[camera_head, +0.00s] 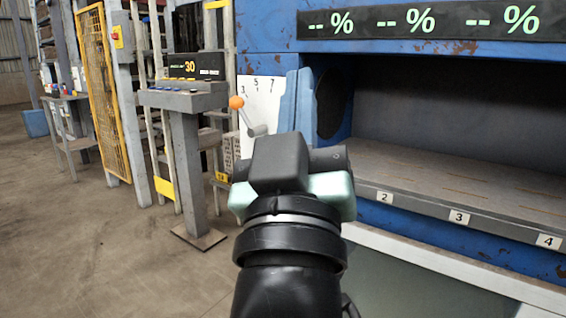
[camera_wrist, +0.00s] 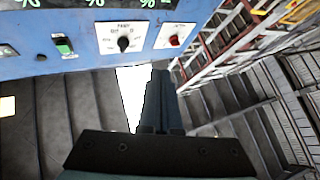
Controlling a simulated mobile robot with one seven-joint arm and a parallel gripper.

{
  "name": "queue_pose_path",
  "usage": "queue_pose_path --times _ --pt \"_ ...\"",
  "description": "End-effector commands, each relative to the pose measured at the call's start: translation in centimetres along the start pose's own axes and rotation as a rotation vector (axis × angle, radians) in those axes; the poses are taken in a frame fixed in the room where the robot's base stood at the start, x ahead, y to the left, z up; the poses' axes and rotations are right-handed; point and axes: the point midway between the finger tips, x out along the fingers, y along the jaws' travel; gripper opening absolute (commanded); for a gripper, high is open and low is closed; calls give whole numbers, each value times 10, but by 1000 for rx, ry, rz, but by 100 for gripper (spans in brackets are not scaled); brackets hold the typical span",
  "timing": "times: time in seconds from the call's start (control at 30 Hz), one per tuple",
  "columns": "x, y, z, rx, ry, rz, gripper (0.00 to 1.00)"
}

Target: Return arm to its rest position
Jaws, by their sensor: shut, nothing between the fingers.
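My arm rises from the bottom middle of the head view, and its dark end (camera_head: 280,165) is in front of the blue machine's left edge. The fingertips are hidden in the head view. In the wrist view my gripper (camera_wrist: 160,78) has its dark fingers together, with nothing between them. The fingers point toward a blue control panel (camera_wrist: 75,52) at the top of that view. I see no contact with the panel.
The blue machine (camera_head: 268,30) has a numbered shelf (camera_head: 470,185) at right. A lever with an orange knob (camera_head: 237,102) stands close beside my arm's end. A grey pedestal console (camera_head: 185,98) and yellow mesh gate (camera_head: 97,90) are at left. The floor (camera_head: 75,240) at front left is clear.

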Motion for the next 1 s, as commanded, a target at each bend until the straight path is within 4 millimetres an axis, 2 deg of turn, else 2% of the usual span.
queue_pose_path --times 0.03,0.1,0.17,0.2,0.37,1.0 --pt "-5 10 -41 102 77 -1 0" --pt "-18 19 -86 246 172 -18 0" --pt "-30 27 -122 357 248 -41 0" --pt "-12 29 -131 342 225 -40 0" --pt "16 39 -166 336 221 -38 0" --pt "128 83 -322 332 218 -38 0"
